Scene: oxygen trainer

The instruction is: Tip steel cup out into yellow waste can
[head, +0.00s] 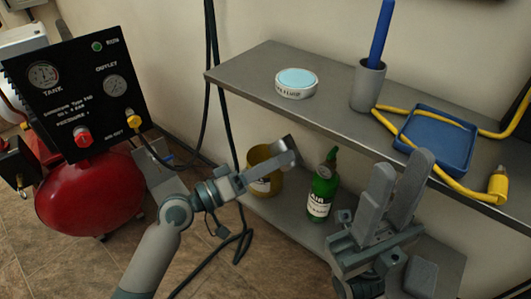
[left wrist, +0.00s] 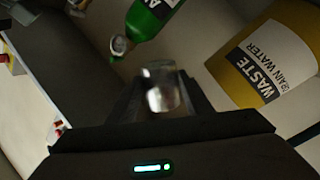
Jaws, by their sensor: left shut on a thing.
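The steel cup (left wrist: 160,86) is a small shiny cylinder between the fingertips of my left gripper (head: 287,153) in the left wrist view. In the head view it is hard to tell from the grey fingers. The yellow waste can (head: 262,183) stands on the lower shelf, partly hidden behind my left gripper. In the left wrist view the can (left wrist: 262,88) is at the right, with a white waste label, apart from the cup in the picture. I cannot tell how far the cup is tilted. My right gripper (head: 397,185) is open and empty in front of the shelves.
A green bottle (head: 321,187) stands on the lower shelf, right of the can. The upper shelf (head: 262,68) holds a round tin (head: 296,84), a grey holder (head: 368,86) with a blue stick, a blue tray (head: 437,140) and a yellow hose. A red compressor (head: 90,195) stands left.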

